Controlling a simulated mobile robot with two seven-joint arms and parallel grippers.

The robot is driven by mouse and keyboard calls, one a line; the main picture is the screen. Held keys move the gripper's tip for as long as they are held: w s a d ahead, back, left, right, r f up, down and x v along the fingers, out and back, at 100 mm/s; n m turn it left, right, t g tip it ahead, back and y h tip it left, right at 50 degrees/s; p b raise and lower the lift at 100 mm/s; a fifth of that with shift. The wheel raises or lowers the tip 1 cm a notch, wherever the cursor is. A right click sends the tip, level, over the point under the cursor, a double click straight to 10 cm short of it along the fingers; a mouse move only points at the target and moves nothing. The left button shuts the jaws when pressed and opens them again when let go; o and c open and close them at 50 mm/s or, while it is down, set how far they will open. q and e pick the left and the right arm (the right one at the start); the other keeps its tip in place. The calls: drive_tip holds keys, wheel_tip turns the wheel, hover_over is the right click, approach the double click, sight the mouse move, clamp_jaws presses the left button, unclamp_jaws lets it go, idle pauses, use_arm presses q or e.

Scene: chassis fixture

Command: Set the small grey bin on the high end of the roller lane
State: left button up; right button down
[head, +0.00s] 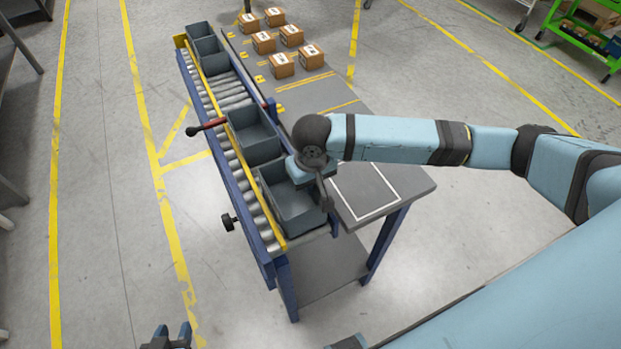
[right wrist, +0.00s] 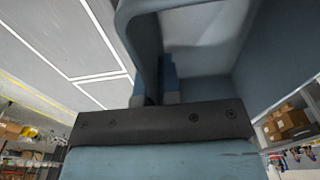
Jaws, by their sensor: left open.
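The small grey bin (head: 292,207) is at the near end of the roller lane (head: 238,170), over the rollers. I cannot tell whether it rests on them or hangs just above. My right gripper (head: 322,187) reaches down at the bin's right wall. In the right wrist view, the fingers (right wrist: 153,92) stand on either side of the bin wall (right wrist: 150,45) and appear closed on it. The bin's inside looks empty. My left gripper (head: 180,336) is open and empty at the bottom edge of the head view, well off the lane.
Another grey bin (head: 254,135) sits just beyond on the lane, near a red-handled bar (head: 206,125). More grey bins (head: 208,54) are at the far end. A grey table (head: 385,190) with a white outline adjoins the lane; several cartons (head: 282,65) stand at its far end. The left floor is clear.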

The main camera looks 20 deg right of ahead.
drive_tip(key=c, duration=1.6)
unclamp_jaws()
drive_tip(key=shift+c, duration=0.2)
use_arm(q)
drive_tip(key=shift+a+f, duration=0.1)
drive_tip(key=shift+f, duration=0.2)
drive_tip(key=shift+s, duration=0.1)
use_arm(e)
wheel_tip(320, 180, up, 3)
drive_tip(key=p, duration=0.3)
drive_tip(key=shift+p, duration=0.4)
drive_tip(key=shift+r+p, duration=0.75)
drive_tip(key=shift+p, duration=0.3)
use_arm(q)
drive_tip(key=r, duration=0.3)
drive_tip(key=a+r, duration=0.1)
drive_tip(key=r, duration=0.1)
drive_tip(key=shift+s+r, duration=0.2)
drive_tip(key=shift+r, duration=0.15)
drive_tip(key=shift+s+f+y, duration=0.1)
drive_tip(key=shift+y, duration=0.2)
use_arm(e)
drive_tip(key=shift+o, duration=0.2)
